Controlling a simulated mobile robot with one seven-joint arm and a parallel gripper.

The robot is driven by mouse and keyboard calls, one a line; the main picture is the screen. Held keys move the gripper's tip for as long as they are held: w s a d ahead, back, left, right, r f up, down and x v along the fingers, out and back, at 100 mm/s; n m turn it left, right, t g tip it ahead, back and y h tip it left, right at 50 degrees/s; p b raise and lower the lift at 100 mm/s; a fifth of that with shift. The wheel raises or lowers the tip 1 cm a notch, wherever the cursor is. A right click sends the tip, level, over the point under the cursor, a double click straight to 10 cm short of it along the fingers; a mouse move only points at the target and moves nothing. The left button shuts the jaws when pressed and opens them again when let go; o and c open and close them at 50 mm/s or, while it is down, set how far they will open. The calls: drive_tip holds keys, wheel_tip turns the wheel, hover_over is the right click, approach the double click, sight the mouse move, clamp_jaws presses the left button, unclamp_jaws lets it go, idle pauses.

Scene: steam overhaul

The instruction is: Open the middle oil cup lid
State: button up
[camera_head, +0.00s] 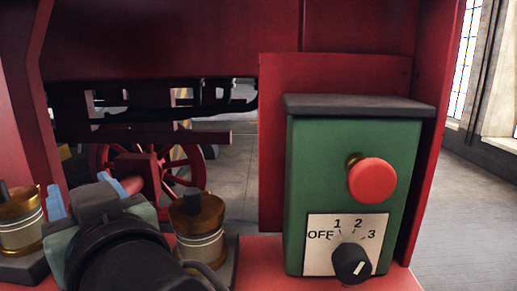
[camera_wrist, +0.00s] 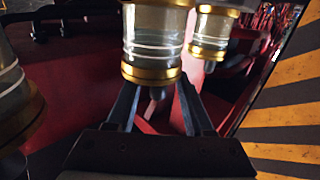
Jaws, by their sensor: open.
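Three oil cups with glass bodies and brass bands show in the wrist view, upside down, with lids toward the bottom. The middle oil cup (camera_wrist: 152,42) is at the centre; its brass lid (camera_wrist: 150,76) looks closed and has a small dark knob (camera_wrist: 157,93). My gripper (camera_wrist: 157,84) is open, its fingers on either side of that lid; contact cannot be told. In the head view, my gripper (camera_head: 85,195) hides the middle cup. The left oil cup (camera_head: 20,220) and right oil cup (camera_head: 198,228) stand either side of it, lids closed.
A green control box (camera_head: 300,170) with a red button (camera_head: 372,181) and a dial (camera_head: 352,263) stands to the right on the red ledge. Red frame panels (camera_head: 150,40) rise behind. A yellow-black striped strip (camera_wrist: 285,110) borders the wrist view's right side.

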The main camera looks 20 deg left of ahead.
drive_tip(key=shift+p+x, duration=0.3)
drive_tip(key=shift+x, duration=0.85)
drive_tip(key=shift+w, duration=0.1)
drive_tip(key=shift+d, duration=0.1)
clamp_jaws()
